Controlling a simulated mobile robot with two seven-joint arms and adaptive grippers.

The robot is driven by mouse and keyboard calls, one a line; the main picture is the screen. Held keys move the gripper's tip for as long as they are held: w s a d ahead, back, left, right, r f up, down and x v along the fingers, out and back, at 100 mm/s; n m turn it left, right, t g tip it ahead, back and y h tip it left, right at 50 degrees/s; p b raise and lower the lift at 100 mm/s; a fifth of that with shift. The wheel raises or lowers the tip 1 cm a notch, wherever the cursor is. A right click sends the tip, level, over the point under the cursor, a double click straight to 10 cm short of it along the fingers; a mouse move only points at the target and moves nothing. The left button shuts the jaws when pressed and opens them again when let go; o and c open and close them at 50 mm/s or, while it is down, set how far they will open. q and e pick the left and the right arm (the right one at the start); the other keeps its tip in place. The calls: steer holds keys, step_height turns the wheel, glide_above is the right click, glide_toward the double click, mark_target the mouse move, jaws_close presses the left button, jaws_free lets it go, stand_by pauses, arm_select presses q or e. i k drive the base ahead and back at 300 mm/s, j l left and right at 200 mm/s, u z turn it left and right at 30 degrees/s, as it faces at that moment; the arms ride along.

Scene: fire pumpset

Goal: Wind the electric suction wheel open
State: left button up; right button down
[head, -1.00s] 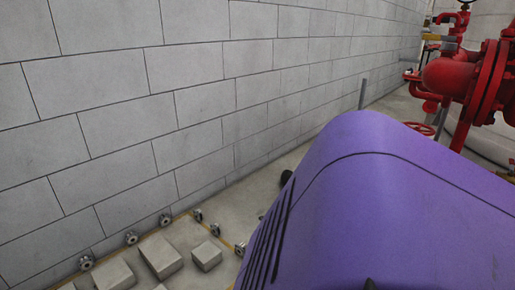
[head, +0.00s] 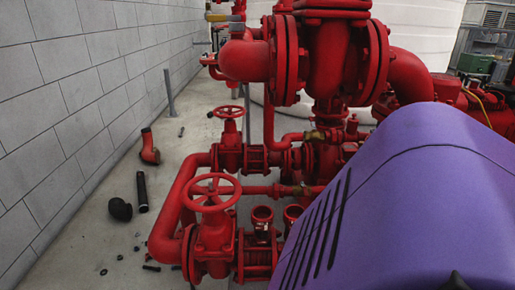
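Two red handwheels sit on red valves left of the middle of the head view. The nearer, larger handwheel (head: 211,190) lies roughly flat on top of its flanged valve (head: 212,238). The smaller handwheel (head: 228,112) is farther back on another valve (head: 230,150). I cannot tell which one is the electric suction wheel, as no label is readable.
Large red pipework (head: 335,60) rises at the centre, before a white tank (head: 420,30). A grey block wall (head: 70,100) runs along the left. The floor between has a black pipe (head: 142,192), a black elbow (head: 120,209), a red elbow (head: 149,148) and a grey post (head: 169,92).

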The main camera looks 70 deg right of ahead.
mark_target(211, 194)
steer(key=i+z, duration=0.2)
steer(key=z, duration=0.3)
steer(key=i+j+z, duration=0.15)
steer(key=z, duration=0.3)
steer(key=i+j+z, duration=0.15)
steer(key=z, duration=0.35)
steer(key=j, duration=0.1)
